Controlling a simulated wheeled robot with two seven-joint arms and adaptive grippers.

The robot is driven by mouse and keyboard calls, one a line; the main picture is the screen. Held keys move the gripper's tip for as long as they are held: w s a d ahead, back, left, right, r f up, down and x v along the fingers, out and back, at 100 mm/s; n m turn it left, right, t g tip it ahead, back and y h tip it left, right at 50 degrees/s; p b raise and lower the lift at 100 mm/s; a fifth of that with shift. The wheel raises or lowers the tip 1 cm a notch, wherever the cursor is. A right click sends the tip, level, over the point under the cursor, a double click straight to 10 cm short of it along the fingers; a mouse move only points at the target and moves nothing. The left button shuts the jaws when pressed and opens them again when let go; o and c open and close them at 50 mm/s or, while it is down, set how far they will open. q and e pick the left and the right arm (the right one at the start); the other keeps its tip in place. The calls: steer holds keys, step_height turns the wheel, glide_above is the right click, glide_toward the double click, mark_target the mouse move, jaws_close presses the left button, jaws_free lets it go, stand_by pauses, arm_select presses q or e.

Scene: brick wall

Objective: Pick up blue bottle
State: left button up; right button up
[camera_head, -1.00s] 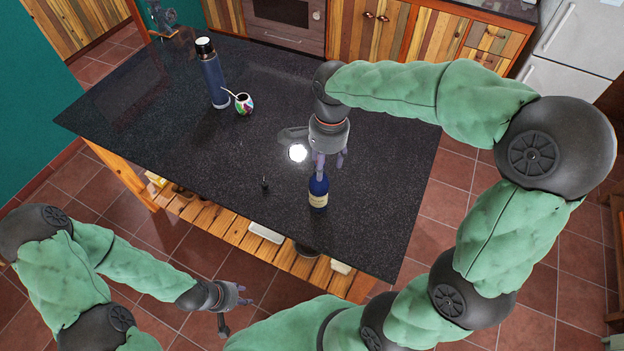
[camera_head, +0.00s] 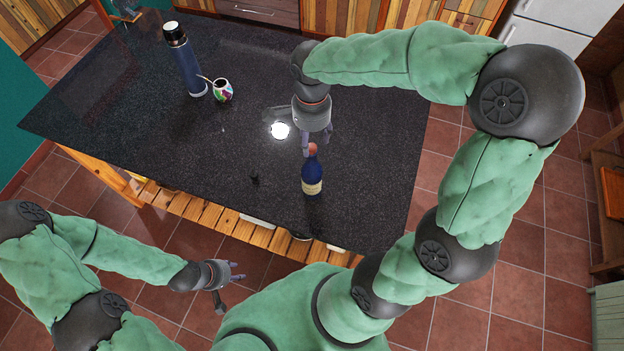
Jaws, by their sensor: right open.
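The blue bottle (camera_head: 312,182), dark blue with a cream label and a reddish top, stands upright on the dark counter (camera_head: 365,190) near its front edge. My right gripper (camera_head: 319,146) points down just behind the bottle's top. Its fingers are open, with one beside the reddish top; I cannot tell whether they touch it. Nothing is held in it. My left gripper (camera_head: 231,286) is low in front of the counter, away from the bottle, with its fingers apart and empty.
A tall dark blue flask (camera_head: 186,62) and a colourful cup with a straw (camera_head: 222,92) stand at the back left. A wooden slatted shelf (camera_head: 200,209) runs below the counter.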

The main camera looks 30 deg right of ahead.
mark_target(312, 145)
steer(key=f, duration=0.3)
steer(key=shift+w+d+f, duration=0.15)
steer(key=shift+w+f, duration=0.15)
steer(key=shift+f, duration=0.05)
steer(key=shift+s+f, duration=0.1)
steer(key=shift+f, duration=0.2)
jaws_close()
steer(key=shift+r, duration=0.1)
